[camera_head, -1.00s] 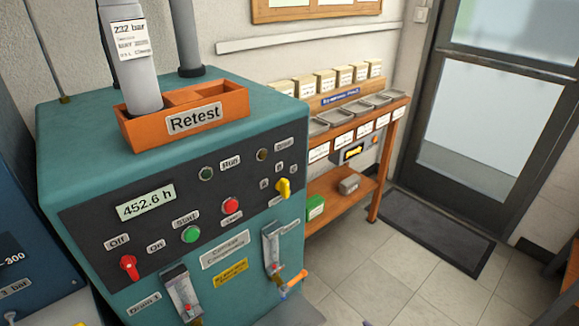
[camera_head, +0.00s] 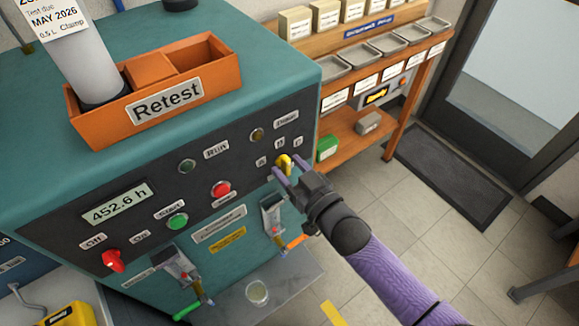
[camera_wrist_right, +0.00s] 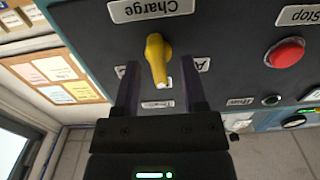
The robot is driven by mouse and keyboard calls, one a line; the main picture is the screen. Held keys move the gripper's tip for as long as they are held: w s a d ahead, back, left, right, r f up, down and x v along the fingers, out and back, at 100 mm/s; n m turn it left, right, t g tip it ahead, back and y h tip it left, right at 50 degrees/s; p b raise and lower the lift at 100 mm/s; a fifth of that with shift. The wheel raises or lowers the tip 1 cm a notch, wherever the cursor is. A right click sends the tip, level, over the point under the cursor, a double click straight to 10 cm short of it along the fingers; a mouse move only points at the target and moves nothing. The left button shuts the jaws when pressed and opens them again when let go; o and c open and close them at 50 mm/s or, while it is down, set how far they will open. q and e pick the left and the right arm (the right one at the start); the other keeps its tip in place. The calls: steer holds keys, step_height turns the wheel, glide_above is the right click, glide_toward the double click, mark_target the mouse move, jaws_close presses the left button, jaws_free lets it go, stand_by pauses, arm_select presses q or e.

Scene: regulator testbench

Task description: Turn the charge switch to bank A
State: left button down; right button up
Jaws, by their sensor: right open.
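The charge switch is a yellow lever knob (camera_head: 284,163) on the dark front panel (camera_head: 130,232) of the teal machine. It also shows in the right wrist view (camera_wrist_right: 157,58), below an upside-down "Charge" label (camera_wrist_right: 152,8); its white-marked end points down there, toward a small label (camera_wrist_right: 157,104). Small position labels stand around it, one on the right partly covered by a finger. My right gripper (camera_head: 288,168) is open, its two fingers on either side of the knob's marked end, with gaps visible on both sides. My left gripper is not in view.
A red stop button (camera_head: 221,189), a green start button (camera_head: 177,222) and a red off/on switch (camera_head: 113,260) sit on the same panel. An orange "Retest" tray (camera_head: 220,85) stands on top.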

steer(key=shift+w+a, duration=0.15)
steer(key=shift+w, duration=0.15)
steer(key=shift+c, duration=0.3)
jaws_close()
